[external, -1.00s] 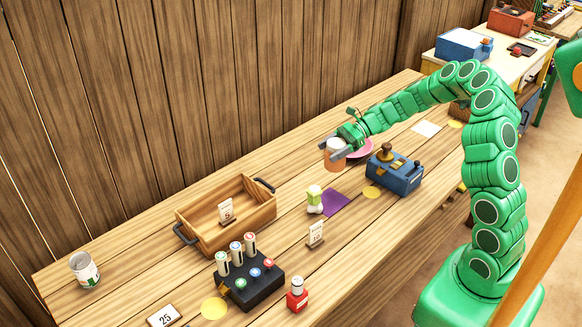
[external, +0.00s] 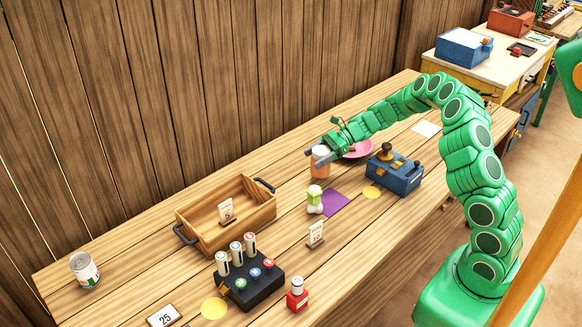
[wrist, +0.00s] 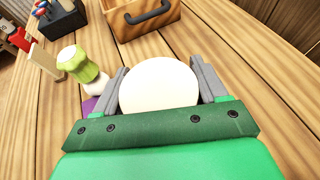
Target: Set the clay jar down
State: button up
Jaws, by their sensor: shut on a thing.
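The clay jar (external: 320,165) is orange-brown with a pale top. It is upright between the fingers of my gripper (external: 322,157), over the table behind the green and white bottle. I cannot tell whether its base touches the wood. In the wrist view the jar's round cream top (wrist: 158,86) fills the space between the two grey fingers of my gripper (wrist: 160,92), which are shut on it. The jar's lower side is hidden there.
A green and white bottle (external: 315,198) stands close in front of the jar, by a purple square (external: 334,202). A pink plate (external: 358,149) and a blue box (external: 395,174) lie to the right. A wooden crate (external: 262,215) is to the left, with bare planks between.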

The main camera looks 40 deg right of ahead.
aim_at(312, 166)
jog(key=shift+f, duration=1.6)
jog(key=o, duration=1.5)
